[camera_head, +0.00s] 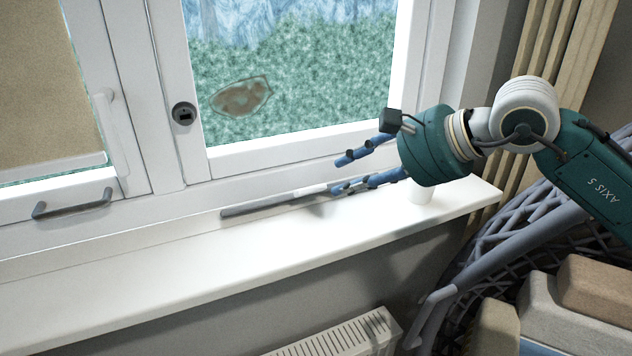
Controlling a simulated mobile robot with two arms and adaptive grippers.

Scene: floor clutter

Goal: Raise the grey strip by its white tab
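A long, thin grey strip (258,206) lies on the white window sill, close to the window frame. Its right end runs up to the lower blue finger of my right gripper (339,175). A small pale patch shows along the strip near that finger; I cannot tell whether it is the white tab. My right gripper reaches in from the right, its fingers spread apart, one above the other, with nothing seen between them. I cannot tell whether the lower finger touches the strip. My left gripper is out of view.
The window frame (270,150) rises behind. A radiator (335,338) is below the sill and a grey lattice basket (500,240) is at right. The sill's left part is clear.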

